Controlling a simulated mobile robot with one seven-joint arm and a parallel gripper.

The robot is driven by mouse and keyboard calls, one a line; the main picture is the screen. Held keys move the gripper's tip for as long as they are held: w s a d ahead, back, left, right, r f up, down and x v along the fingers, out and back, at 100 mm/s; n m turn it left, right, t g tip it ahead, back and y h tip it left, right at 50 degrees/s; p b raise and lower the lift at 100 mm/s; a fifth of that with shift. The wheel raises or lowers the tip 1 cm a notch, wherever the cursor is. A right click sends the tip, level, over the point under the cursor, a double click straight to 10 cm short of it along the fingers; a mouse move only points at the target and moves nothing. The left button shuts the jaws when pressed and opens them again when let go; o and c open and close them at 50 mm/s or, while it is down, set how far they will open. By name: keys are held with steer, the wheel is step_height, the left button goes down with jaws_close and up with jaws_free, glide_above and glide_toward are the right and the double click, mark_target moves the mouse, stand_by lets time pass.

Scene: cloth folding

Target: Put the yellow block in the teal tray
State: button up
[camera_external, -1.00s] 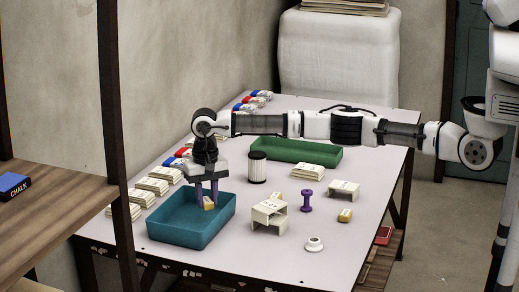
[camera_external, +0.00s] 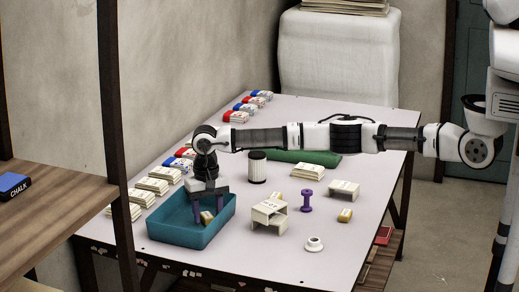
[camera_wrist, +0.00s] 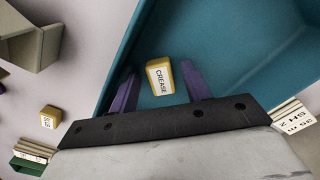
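The yellow block (camera_external: 206,217), labelled "CREASE" in the wrist view (camera_wrist: 160,76), is inside the teal tray (camera_external: 180,240), near its right side, and looks tilted. The tray's teal surface also shows in the wrist view (camera_wrist: 225,45). My gripper (camera_external: 208,212) points down into the tray. Its purple fingers stand apart on either side of the block, with gaps on both sides in the wrist view (camera_wrist: 158,82). Whether the block rests fully on the tray floor is hard to tell.
A white stand (camera_external: 269,216), a purple spool (camera_external: 306,200) and another yellow block (camera_external: 345,215) are right of the tray. Folded cloth stacks (camera_external: 152,186) line the left edge.

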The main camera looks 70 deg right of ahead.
mark_target(207, 217)
step_height(207, 217, up, 12)
steer(key=b, duration=0.1)
steer(key=shift+r+b, duration=0.15)
steer(key=shift+b, duration=0.25)
